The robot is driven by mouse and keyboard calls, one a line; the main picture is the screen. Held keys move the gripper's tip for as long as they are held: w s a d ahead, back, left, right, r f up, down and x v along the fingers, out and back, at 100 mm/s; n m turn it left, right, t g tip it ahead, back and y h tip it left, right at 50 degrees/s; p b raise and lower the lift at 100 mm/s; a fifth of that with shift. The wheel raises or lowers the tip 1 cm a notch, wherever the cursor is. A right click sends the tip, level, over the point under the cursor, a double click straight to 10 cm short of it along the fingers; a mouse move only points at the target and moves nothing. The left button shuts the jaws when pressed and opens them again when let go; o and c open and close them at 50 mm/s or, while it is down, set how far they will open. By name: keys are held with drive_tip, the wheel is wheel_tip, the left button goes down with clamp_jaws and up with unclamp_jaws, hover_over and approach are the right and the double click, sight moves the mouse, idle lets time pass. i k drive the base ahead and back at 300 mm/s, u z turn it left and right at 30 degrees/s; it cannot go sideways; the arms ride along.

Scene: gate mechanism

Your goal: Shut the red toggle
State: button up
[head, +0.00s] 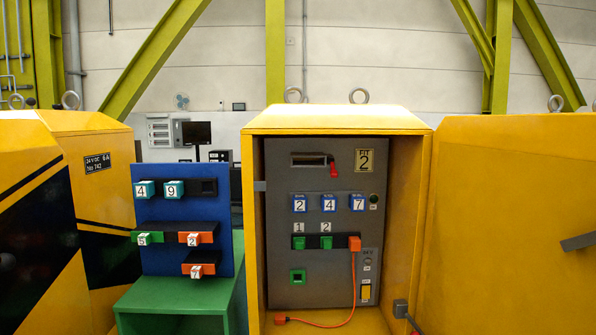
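The red toggle (333,169) is a small red handle at the right end of a dark slot (309,160). It sits near the top of the grey panel (284,240) inside the open yellow cabinet (254,220). The toggle hangs tilted downward at the slot's right side. Whether it is open or shut is hard to tell at this size. My gripper is not in view.
The cabinet's yellow door (505,200) stands open at the right. An orange cable (353,285) hangs from an orange plug (354,243) to the cabinet floor. A blue board (160,215) with numbered blocks stands on a green stand (175,300) at left.

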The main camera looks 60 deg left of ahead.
sight(333, 173)
drive_tip(key=u, duration=0.95)
drive_tip(key=i, duration=0.85)
drive_tip(key=u, duration=1)
